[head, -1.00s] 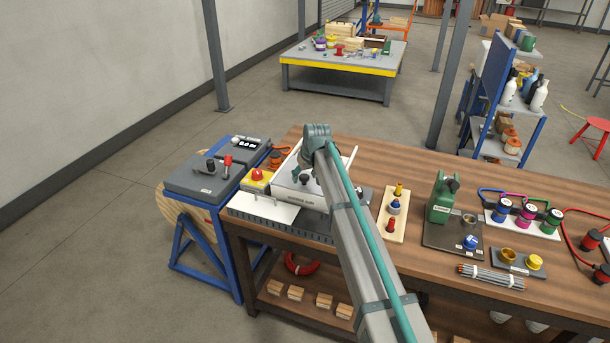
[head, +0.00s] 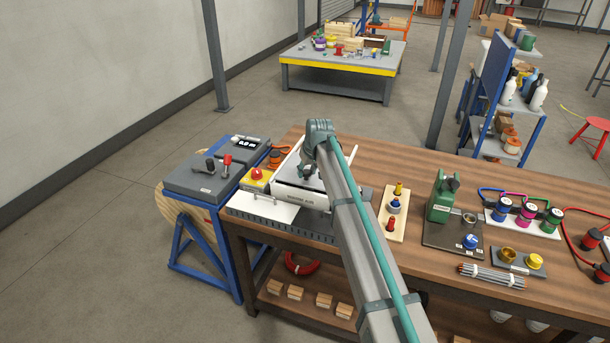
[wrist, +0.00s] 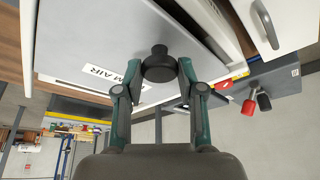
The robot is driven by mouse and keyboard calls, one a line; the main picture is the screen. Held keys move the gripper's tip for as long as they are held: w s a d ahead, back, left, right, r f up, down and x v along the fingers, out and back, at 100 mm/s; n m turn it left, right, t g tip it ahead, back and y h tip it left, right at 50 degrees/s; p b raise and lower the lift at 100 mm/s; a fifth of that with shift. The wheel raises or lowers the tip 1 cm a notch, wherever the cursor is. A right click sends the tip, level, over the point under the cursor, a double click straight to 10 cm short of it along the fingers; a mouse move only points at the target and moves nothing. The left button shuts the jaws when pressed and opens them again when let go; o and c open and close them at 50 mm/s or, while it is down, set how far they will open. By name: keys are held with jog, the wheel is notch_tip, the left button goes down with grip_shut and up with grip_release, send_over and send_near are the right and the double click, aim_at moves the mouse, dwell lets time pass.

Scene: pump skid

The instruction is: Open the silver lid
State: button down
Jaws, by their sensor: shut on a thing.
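The silver lid (wrist: 90,35) fills the upper part of the wrist view, with a black knob (wrist: 159,64) and a partly hidden label ending in "M AIR". My gripper (wrist: 159,90) is shut on the knob, one finger on each side. In the head view my gripper (head: 305,171) is over the white box (head: 300,195) on the bench. A dark opening now shows in the top of the box, so the lid appears raised and tilted. My arm hides much of the lid there.
Left of the box are a yellow unit with a red button (head: 257,175) and a grey cabinet with black and red levers (head: 205,180). A white plate with a handle (head: 263,212) lies in front. A wooden peg board (head: 393,215) stands right of my arm.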

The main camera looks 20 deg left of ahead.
jog(key=w+b, duration=0.2)
jog(key=w, duration=1.1)
jog(key=shift+w, duration=0.3)
jog(key=c, duration=0.7)
grip_release()
jog(key=shift+s, duration=0.1)
jog(key=shift+r, duration=0.1)
jog(key=v, duration=1.1)
jog(key=shift+s+d+r, duration=0.1)
jog(key=shift+d+r, duration=0.05)
jog(key=shift+r, duration=0.2)
jog(key=shift+s, duration=0.1)
